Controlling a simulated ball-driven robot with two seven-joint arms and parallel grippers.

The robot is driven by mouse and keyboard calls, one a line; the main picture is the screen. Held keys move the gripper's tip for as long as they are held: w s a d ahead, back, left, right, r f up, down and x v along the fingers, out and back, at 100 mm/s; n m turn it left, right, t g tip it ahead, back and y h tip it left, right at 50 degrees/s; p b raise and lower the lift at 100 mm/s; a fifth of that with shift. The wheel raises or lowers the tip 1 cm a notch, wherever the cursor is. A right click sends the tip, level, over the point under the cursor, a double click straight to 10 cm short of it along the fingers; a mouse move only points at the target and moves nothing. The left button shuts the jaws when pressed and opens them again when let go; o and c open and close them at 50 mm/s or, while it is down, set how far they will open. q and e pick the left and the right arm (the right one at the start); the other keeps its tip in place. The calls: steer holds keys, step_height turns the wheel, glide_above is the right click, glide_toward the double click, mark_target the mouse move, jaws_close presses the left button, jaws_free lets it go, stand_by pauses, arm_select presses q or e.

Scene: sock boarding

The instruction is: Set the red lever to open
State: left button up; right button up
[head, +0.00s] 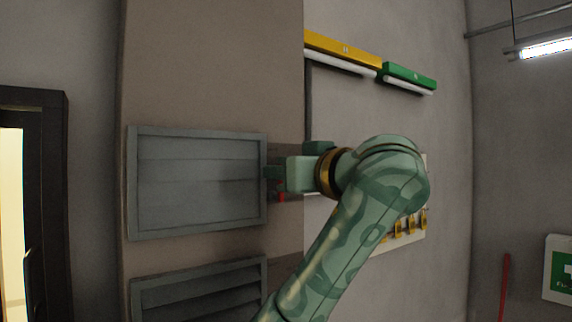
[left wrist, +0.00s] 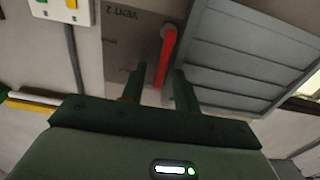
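The red lever (left wrist: 165,55) shows in the left wrist view on a plate marked VENT 2 (left wrist: 122,25), beside a grey louvered vent (left wrist: 235,60). Its free end lies between the two dark fingers of my left gripper (left wrist: 158,72). The fingers are apart, with a gap on both sides of the lever. In the head view my left gripper (head: 273,180) is at the right edge of the upper louvered vent (head: 198,182). Only a small red bit of the lever (head: 282,197) shows under it; the rest is hidden. My right gripper is not in view.
A second louvered vent (head: 200,295) is below the first. Yellow (head: 342,48) and green (head: 409,75) bars are on the right wall. A panel with yellow handles (head: 411,224) is partly behind my left arm. A dark door frame (head: 55,200) stands at the left.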

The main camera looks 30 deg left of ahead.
arm_select(q)
steer(key=shift+w, duration=0.1)
jaws_close()
steer(key=shift+m, duration=0.3)
steer(key=shift+w+d+f+m+b, duration=0.25)
steer(key=shift+w+f+m, duration=0.3)
steer(key=shift+m, duration=1.65)
steer(key=shift+w+d+f+m+b, duration=0.3)
steer(key=shift+w+m, duration=0.4)
steer(key=shift+m, duration=1.5)
steer(key=shift+w+d+f+m+b, duration=0.2)
steer(key=shift+w+f+m, duration=0.4)
steer(key=shift+m, duration=1.6)
